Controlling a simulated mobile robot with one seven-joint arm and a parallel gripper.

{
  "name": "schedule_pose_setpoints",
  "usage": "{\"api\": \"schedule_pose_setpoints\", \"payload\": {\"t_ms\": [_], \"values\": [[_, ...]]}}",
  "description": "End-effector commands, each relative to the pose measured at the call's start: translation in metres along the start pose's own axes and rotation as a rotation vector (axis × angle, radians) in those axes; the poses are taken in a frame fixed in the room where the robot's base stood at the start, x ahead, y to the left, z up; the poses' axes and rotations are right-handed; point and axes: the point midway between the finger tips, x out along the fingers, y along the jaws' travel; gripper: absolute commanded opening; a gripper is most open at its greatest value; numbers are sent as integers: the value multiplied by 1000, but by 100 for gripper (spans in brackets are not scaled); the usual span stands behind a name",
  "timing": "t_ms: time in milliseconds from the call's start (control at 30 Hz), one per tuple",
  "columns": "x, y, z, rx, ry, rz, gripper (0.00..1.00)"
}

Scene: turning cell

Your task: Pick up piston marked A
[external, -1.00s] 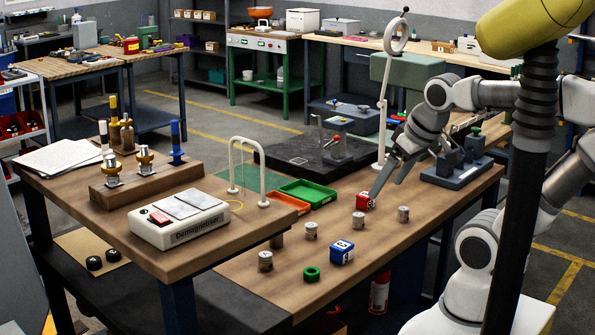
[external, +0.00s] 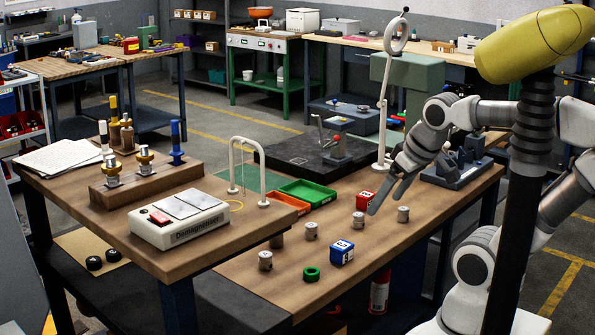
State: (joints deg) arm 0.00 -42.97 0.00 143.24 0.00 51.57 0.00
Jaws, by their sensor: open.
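Several small grey metal pistons stand upright on the wooden bench: a front left piston (external: 265,261), a middle piston (external: 311,231), a piston near my gripper (external: 358,219) and a right piston (external: 403,214). No letter can be read on any of them, so I cannot tell which is A. My gripper (external: 384,207) is open and empty. Its fingers point down and left, above the bench between the two right-hand pistons, and appear apart from both.
A red block (external: 364,198) lies just behind the gripper. A blue block (external: 342,252) and a green nut (external: 311,274) sit in front. Orange (external: 288,203) and green (external: 309,193) trays, a demagnetiser (external: 178,219) and a grey fixture (external: 457,172) stand around.

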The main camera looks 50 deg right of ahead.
Motion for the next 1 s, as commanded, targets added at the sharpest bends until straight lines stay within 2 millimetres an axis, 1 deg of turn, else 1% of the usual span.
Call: {"api": "schedule_pose_setpoints", "payload": {"t_ms": [100, 167, 200, 233, 467, 567, 667, 767, 800, 867, 900, 967, 1000], "values": [[0, 0, 0, 0, 0, 0, 100], [0, 0, 0, 0, 0, 0, 89], [0, 0, 0, 0, 0, 0, 82], [0, 0, 0, 0, 0, 0, 80], [0, 0, 0, 0, 0, 0, 80], [8, 2, -1, -1, 8, 7, 80], [33, 6, -9, -8, 41, 31, 80], [74, 15, -25, -29, 103, 68, 80], [93, 18, -32, -41, 133, 83, 80], [120, 23, -43, -62, 181, 101, 80], [138, 26, -51, -77, 214, 110, 80], [165, 29, -61, -101, 262, 118, 80], [182, 30, -67, -117, 294, 121, 80]]}}
